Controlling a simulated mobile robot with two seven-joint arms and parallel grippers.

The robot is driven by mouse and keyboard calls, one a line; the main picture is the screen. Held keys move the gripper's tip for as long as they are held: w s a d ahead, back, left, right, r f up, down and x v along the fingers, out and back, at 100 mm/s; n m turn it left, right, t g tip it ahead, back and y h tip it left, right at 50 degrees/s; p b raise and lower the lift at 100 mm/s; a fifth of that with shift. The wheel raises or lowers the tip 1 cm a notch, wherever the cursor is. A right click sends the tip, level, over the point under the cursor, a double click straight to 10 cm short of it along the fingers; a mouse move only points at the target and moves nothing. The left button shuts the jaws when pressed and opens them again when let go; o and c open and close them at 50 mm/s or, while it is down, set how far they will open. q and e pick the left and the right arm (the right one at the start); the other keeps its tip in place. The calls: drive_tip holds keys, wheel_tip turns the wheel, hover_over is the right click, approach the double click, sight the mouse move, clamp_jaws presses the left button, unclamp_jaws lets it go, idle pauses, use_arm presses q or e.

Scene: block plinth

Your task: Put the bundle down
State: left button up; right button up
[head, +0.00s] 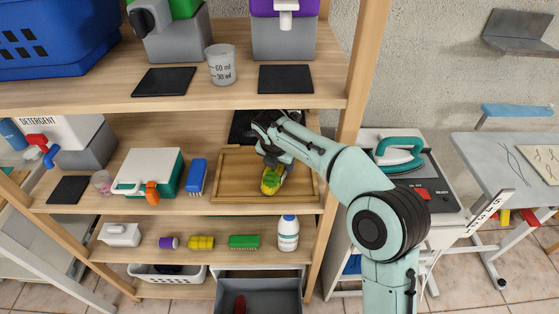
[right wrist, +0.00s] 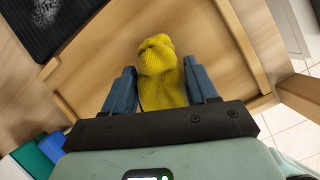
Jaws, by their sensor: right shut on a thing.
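The bundle (head: 271,181) is a yellow knitted roll, with some green showing in the head view. My right gripper (head: 272,166) is shut on it. In the right wrist view the bundle (right wrist: 160,75) sits between the two blue fingers, its rounded end poking out past them. In the head view the bundle is over the wooden tray (head: 233,190) on the middle shelf. I cannot tell whether it touches the tray floor. The tray's rim also shows in the right wrist view (right wrist: 245,45). My left gripper is not in view.
Left of the tray stand a blue brush (head: 196,177) and a green-and-white box (head: 147,171). A black mat (head: 245,127) lies behind the tray. The upper shelf (head: 300,98) hangs over the arm, and a wooden post (head: 357,85) stands close on the right. The tray's left half is bare.

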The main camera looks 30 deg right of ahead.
drive_tip(key=o, duration=1.1)
drive_tip(key=shift+r, duration=0.25)
drive_tip(key=shift+s+a+r, duration=0.15)
drive_tip(key=shift+a+r, duration=0.05)
drive_tip(key=shift+r, duration=0.3)
drive_tip(key=s+a+b, duration=0.1)
drive_tip(key=s+a, duration=0.7)
drive_tip(key=shift+s+a+f, duration=0.15)
drive_tip(key=shift+s+a, duration=0.1)
